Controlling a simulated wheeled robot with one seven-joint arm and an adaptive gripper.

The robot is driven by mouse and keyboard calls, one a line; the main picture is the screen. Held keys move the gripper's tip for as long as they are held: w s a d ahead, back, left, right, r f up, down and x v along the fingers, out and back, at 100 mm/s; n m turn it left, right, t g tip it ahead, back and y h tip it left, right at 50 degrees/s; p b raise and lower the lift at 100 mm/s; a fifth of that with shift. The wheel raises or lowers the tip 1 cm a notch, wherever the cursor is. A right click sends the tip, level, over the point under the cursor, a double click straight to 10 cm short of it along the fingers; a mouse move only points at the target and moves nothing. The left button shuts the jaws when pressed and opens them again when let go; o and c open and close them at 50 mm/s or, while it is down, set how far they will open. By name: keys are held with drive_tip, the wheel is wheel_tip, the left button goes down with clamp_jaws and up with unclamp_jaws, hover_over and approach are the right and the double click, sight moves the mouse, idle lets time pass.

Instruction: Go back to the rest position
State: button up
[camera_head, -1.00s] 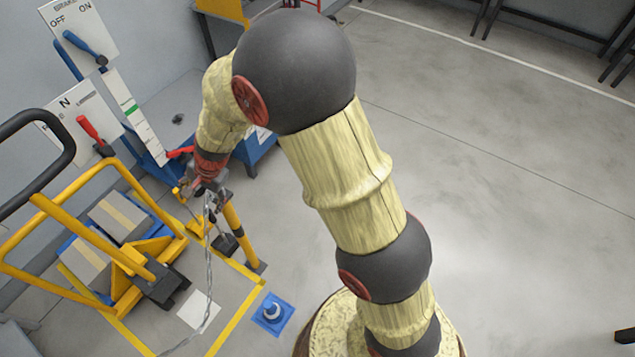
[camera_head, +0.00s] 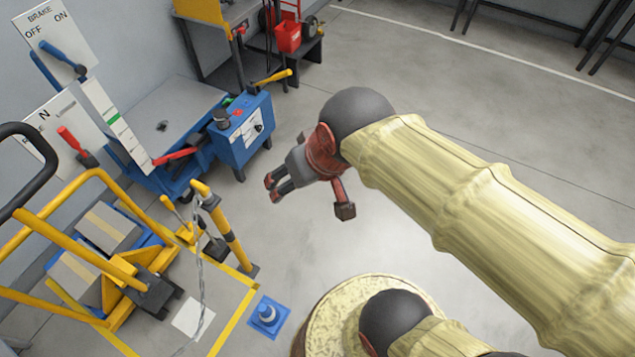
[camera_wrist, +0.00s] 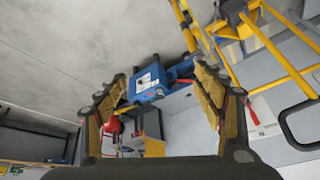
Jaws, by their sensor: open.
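My gripper (camera_head: 277,187) hangs in the air over the grey floor in the head view, right of the yellow post (camera_head: 230,235) and clear of everything around it. In the wrist view my gripper (camera_wrist: 165,98) shows its two fingers spread wide with nothing held between them. The blue machine with a control box (camera_head: 243,133) lies beyond it, and the box also shows between the fingers in the wrist view (camera_wrist: 147,84).
A yellow trolley frame (camera_head: 65,235) with boxes stands at the left. A chain (camera_head: 200,280) hangs by the post. Lever panels (camera_head: 55,40) line the left wall. A blue plate (camera_head: 268,316) lies on the floor. The floor at the upper right is open.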

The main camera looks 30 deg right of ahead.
drive_tip(key=s+d, duration=0.2)
drive_tip(key=s, duration=0.1)
drive_tip(key=shift+d+r+n+h, duration=0.1)
drive_tip(key=shift+r+n+h, duration=0.05)
drive_tip(key=shift+n+h, duration=0.2)
drive_tip(key=shift+r+p, duration=1.35)
